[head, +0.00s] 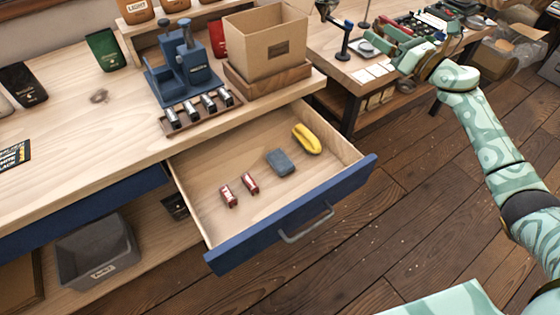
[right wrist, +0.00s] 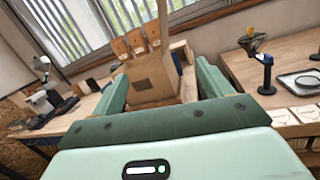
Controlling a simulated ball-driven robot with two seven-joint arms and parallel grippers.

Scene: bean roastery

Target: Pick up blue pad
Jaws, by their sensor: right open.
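The blue pad (head: 281,162), a small grey-blue block, lies flat in the open drawer (head: 222,215), between a yellow item and two small red items. My right gripper (head: 378,36) is up at the top right in the head view, well away from the drawer, above the right-hand table. In the right wrist view my right gripper (right wrist: 160,80) has its two green fingers spread apart, with nothing between them. The pad does not show in the right wrist view. My left gripper is not in view.
A yellow item (head: 306,139) and red items (head: 250,183) share the drawer. The drawer's blue front (head: 345,180) with its handle sticks out over the floor. A cardboard box (head: 265,42) and a blue machine (head: 184,70) stand on the counter behind. The air above the drawer is clear.

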